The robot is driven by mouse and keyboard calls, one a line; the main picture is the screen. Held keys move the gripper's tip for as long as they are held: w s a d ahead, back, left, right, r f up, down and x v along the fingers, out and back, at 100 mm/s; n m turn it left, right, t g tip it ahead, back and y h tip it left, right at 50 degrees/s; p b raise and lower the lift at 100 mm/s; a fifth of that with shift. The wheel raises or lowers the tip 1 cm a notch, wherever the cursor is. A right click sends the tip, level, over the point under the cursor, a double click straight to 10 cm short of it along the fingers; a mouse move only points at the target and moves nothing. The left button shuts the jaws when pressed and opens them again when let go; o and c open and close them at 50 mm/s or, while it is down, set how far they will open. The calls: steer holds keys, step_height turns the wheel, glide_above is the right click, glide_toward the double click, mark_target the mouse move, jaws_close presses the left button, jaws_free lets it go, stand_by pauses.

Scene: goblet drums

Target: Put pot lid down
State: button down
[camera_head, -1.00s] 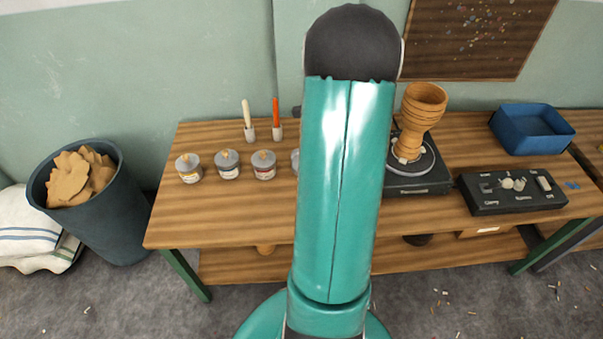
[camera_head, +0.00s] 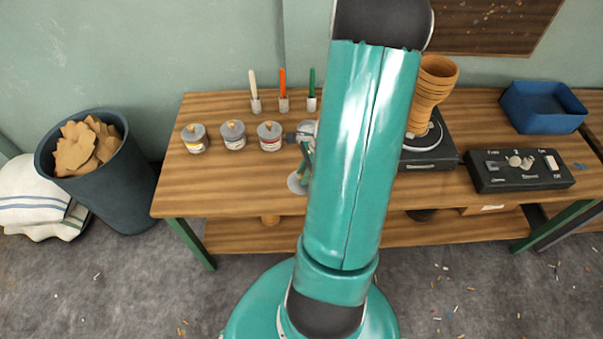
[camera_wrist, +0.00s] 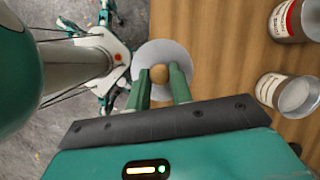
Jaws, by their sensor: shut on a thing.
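The pot lid (camera_wrist: 163,51) is a grey disc with a round wooden knob. In the wrist view my gripper (camera_wrist: 163,78) is shut around the knob with its two green fingers. In the head view the lid (camera_head: 296,184) shows left of my arm, over the table's front edge area. My gripper (camera_head: 306,165) is partly hidden by the arm there. I cannot tell whether the lid touches the table. An uncovered grey pot (camera_wrist: 299,97) stands near the lid in the wrist view.
The table's front left is clear.

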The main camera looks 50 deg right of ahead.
steer(key=w+d+f, duration=0.1)
steer(key=f, duration=0.1)
steer(key=w+d+f, duration=0.4)
steer(key=shift+f, duration=2)
steer(key=c, duration=1.3)
jaws_free()
steer(key=shift+f, duration=0.15)
steer(key=shift+o, duration=0.3)
